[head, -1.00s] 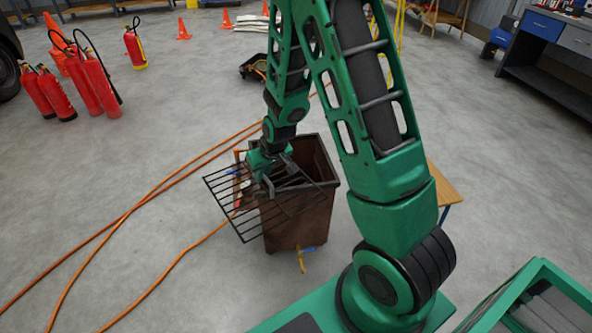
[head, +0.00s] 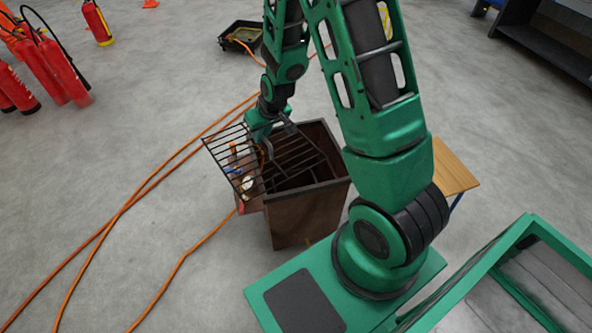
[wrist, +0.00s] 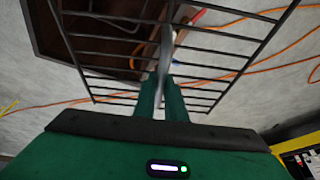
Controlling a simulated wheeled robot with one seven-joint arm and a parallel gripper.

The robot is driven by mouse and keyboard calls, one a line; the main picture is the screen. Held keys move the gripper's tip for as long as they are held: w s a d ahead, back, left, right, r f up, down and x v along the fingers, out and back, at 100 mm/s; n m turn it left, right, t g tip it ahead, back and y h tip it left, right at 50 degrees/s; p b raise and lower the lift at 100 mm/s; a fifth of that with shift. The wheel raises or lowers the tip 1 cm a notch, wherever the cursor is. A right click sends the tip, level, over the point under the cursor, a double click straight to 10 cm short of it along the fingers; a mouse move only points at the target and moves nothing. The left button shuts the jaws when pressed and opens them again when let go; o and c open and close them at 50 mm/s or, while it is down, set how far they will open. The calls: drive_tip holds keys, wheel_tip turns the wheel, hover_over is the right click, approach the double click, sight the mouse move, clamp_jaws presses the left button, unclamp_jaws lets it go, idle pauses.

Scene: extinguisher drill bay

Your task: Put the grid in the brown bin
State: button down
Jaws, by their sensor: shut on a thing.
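The grid (head: 225,157) is a dark wire rack with many thin parallel bars. My gripper (head: 268,143) is shut on it at the bin's far left side. The brown bin (head: 303,217) stands upright and open-topped on the floor. The grid's right part lies across the bin's opening, and its left part sticks out past the left rim. I cannot tell whether it touches the rim. In the wrist view the grid (wrist: 215,52) spans the picture in front of my gripper (wrist: 166,70), with the bin (wrist: 112,33) behind it at upper left.
Small items on a low surface (head: 243,180) show through the grid, left of the bin. A small wooden-topped table (head: 453,165) stands to the right. Orange hoses (head: 128,203) cross the left floor. Red extinguishers (head: 62,70) and a black tray (head: 240,37) stand farther back.

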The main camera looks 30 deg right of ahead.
sight(297, 132)
drive_tip(key=shift+w, duration=0.15)
drive_tip(key=shift+d, duration=0.1)
drive_tip(key=d+f+m, duration=0.1)
drive_tip(key=d+f, duration=0.1)
drive_tip(key=d, duration=0.3)
drive_tip(key=w+d+f+m+h, duration=0.1)
drive_tip(key=d+f, duration=0.2)
drive_tip(key=d, duration=0.2)
drive_tip(key=w+d+f+m, duration=0.1)
drive_tip(key=d+f, duration=0.1)
drive_tip(key=d, duration=0.3)
drive_tip(key=shift+w+f+h, duration=0.2)
drive_tip(key=shift+f+h, duration=0.2)
drive_tip(key=shift+d+f, duration=0.15)
drive_tip(key=shift+f, duration=0.15)
wheel_tip(297, 132, down, 18)
drive_tip(key=shift+r, duration=0.2)
drive_tip(key=shift+d, duration=0.1)
drive_tip(key=c, duration=1.8)
unclamp_jaws()
